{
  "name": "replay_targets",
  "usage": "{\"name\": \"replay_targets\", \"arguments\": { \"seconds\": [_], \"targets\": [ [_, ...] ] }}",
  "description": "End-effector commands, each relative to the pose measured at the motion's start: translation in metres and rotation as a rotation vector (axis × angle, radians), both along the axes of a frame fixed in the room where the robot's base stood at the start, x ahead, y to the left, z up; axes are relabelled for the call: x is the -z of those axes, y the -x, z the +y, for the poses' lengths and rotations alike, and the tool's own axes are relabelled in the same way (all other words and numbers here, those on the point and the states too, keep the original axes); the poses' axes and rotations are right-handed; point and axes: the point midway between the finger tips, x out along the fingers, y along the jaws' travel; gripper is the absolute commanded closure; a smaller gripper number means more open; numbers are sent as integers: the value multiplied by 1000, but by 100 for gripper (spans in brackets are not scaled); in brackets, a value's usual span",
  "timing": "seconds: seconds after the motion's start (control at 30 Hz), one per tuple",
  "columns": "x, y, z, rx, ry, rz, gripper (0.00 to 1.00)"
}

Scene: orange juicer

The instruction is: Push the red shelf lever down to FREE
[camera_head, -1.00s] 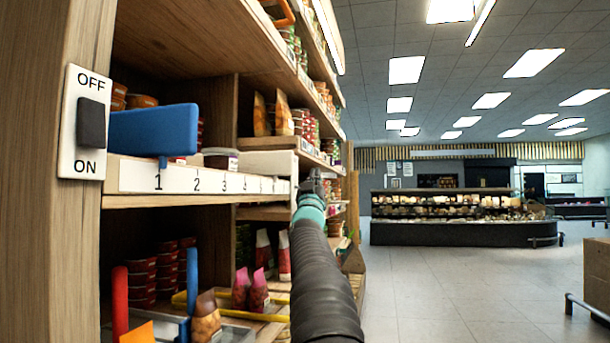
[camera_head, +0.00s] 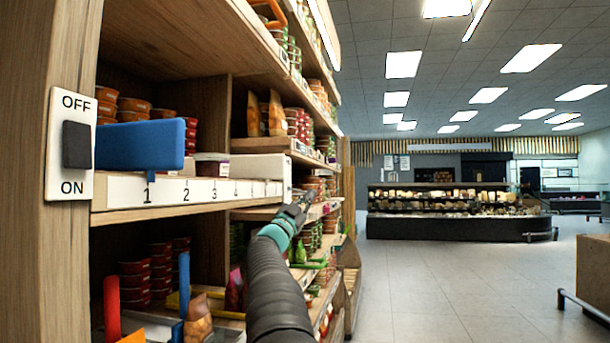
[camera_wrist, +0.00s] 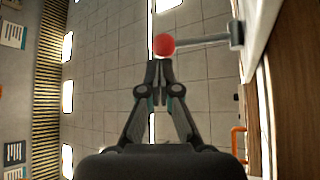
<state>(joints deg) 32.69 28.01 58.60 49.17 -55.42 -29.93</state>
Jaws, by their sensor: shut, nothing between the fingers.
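In the wrist view a lever with a round red knob (camera_wrist: 164,44) on a grey rod juts out sideways from a mount on the shelf side at the right. My gripper (camera_wrist: 157,66) is shut and empty, its fingertips right by the knob in the picture. I cannot tell whether they touch it. In the head view my gripper (camera_head: 301,204) is at the shelf front, beyond the numbered strip. The lever cannot be made out there, and no FREE marking is readable.
The wooden shelf (camera_head: 165,220) with stacked tins fills the left. An OFF/ON switch plate (camera_head: 76,145), a blue flag-like piece (camera_head: 140,146) and a numbered white strip (camera_head: 215,191) are on its front. The floor (camera_head: 430,270) at right is open. A display counter (camera_head: 455,225) stands far back.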

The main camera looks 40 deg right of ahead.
Motion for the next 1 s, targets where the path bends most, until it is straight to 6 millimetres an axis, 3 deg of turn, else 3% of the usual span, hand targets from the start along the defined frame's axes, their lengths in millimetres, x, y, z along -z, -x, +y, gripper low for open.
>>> {"name": "replay_targets", "arguments": {
  "seconds": [0.57, 1.0],
  "targets": [
    [12, -4, 8, -5, 0, 5, 100],
    [43, 4, 53, -3, 1, 4, 100]
  ]
}}
